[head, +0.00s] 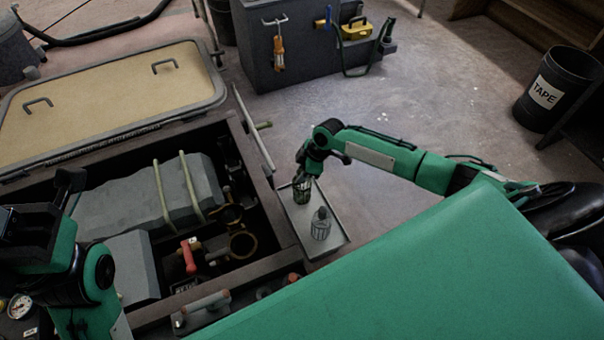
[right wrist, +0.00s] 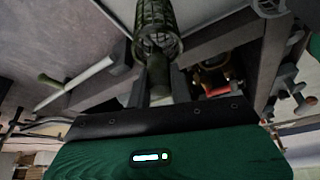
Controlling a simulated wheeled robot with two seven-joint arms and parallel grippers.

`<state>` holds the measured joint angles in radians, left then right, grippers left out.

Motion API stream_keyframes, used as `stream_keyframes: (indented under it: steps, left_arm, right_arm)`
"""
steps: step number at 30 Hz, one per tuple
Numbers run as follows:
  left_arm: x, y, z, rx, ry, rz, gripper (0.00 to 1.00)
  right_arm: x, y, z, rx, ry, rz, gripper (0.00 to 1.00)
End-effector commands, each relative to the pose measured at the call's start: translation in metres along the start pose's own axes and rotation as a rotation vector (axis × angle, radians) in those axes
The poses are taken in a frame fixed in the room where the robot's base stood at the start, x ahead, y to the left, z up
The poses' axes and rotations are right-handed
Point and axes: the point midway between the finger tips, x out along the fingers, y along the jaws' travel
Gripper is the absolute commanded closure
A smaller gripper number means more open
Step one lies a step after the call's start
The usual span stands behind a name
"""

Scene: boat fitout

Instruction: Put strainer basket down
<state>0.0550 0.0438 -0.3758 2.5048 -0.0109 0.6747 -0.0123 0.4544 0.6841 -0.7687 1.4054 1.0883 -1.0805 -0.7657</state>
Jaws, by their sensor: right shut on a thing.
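My right gripper (head: 304,178) is shut on a dark green mesh strainer basket (head: 301,193). In the right wrist view, the basket (right wrist: 157,28) extends out from between the fingers (right wrist: 160,85), held by its stem. In the head view the basket is over the far end of a shallow grey tray (head: 336,240). I cannot tell whether its bottom touches the tray. A second, greyer strainer basket (head: 320,226) stands upright on the tray, nearer me. My left gripper (head: 45,205) is at the left edge, over the open locker; its jaw state is unclear.
The open locker's rim (head: 283,215) runs along the tray's left side. Inside are a grey strapped block (head: 140,197), a red-handled valve (head: 188,254) and a brass ring fitting (head: 243,245). A raised hatch lid (head: 115,90) stands behind. Floor right of the tray is clear.

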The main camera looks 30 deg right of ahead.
Motion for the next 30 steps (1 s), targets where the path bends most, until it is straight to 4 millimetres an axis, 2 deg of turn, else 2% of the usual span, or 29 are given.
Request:
stream_keyframes:
  steps: [7, 8, 11, 19, 22, 25, 27, 30]
  left_arm:
    - [0.0, 0.0, 0.0, 0.0, 0.0, 0.0, 0.66]
    - [0.001, 0.0, 0.0, 0.0, 0.001, 0.0, 0.66]
    - [0.001, 0.0, 0.0, 0.0, 0.001, 0.0, 0.66]
    - [0.001, 0.0, 0.0, 0.0, 0.001, 0.0, 0.66]
    - [0.004, 0.0, -0.001, 0.0, 0.003, 0.0, 0.66]
    - [0.009, -0.002, -0.002, 0.005, 0.007, -0.001, 0.66]
    - [0.0, -0.006, -0.001, 0.02, -0.029, -0.008, 0.66]
    - [-0.003, -0.011, -0.003, 0.036, -0.049, -0.011, 0.66]
  right_arm:
    - [0.002, 0.0, 0.001, 0.001, 0.0, 0.0, 1.0]
    - [0.002, 0.0, 0.001, 0.001, 0.0, 0.0, 0.75]
    - [0.001, 0.0, 0.001, 0.001, 0.0, 0.0, 0.57]
    - [0.001, 0.0, 0.0, 0.0, 0.0, 0.001, 0.57]
    - [-0.005, 0.001, -0.001, 0.0, 0.0, 0.002, 0.57]
    - [-0.019, 0.001, -0.001, 0.001, 0.0, 0.003, 0.57]
    - [-0.032, 0.001, -0.002, 0.0, 0.0, 0.003, 0.57]
    - [-0.054, 0.001, -0.002, 0.0, 0.0, 0.002, 0.57]
